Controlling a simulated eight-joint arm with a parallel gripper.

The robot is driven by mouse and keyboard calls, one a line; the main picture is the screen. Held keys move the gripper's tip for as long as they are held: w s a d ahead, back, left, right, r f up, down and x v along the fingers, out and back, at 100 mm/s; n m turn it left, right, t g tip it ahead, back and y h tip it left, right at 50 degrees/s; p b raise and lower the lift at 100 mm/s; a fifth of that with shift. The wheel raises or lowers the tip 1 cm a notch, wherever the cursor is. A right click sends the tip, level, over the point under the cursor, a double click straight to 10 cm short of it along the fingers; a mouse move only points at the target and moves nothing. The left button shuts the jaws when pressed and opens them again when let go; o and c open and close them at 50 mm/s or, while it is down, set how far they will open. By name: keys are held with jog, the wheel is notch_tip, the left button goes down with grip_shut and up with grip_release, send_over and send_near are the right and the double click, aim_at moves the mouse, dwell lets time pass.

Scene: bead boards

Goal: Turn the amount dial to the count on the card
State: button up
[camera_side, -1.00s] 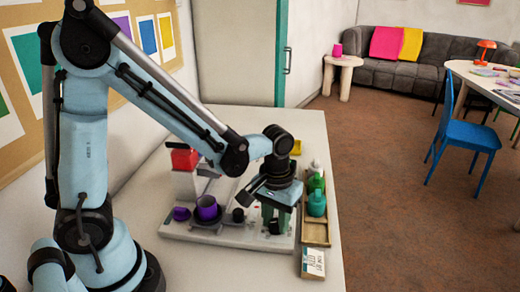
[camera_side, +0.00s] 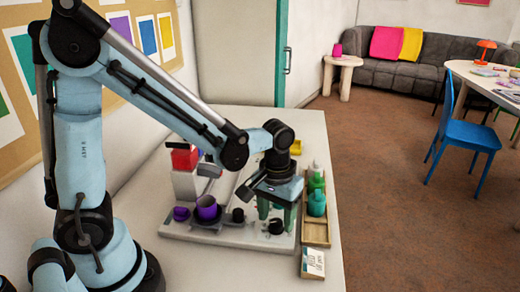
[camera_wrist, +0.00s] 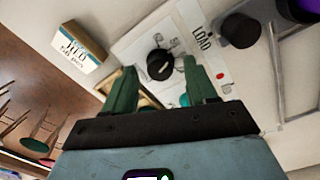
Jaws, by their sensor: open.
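The amount dial (camera_side: 276,227) is a black knob at the near right corner of the pale board. In the wrist view, the dial (camera_wrist: 160,64) has a pale pointer mark and printed marks around it, too small and partly hidden to read. My gripper (camera_side: 277,213) is open and empty just above the dial. The wrist view shows the fingers of my gripper (camera_wrist: 160,80) apart, with the dial between their tips. The card (camera_side: 313,263) lies beyond the board's near right corner. In the wrist view, the card (camera_wrist: 80,48) seems to read "RED" above a smaller unclear line.
A second black knob (camera_side: 238,215) and a purple cup (camera_side: 207,207) are left of the dial. A wooden tray (camera_side: 317,236) with green bottles (camera_side: 316,203) runs along the board's right side. A red-topped dispenser (camera_side: 184,160) stands at the board's back left. A red dot (camera_wrist: 220,76) sits near the "LOAD" label.

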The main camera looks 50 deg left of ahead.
aim_at(274, 222)
notch_tip(274, 222, up, 11)
dwell(0.5)
jog(key=shift+s+a, duration=0.1)
jog(key=s+a+m+t, duration=0.4)
jog(key=t, duration=0.3)
jog(key=shift+a+f, duration=0.4)
jog(key=shift+f, duration=0.05)
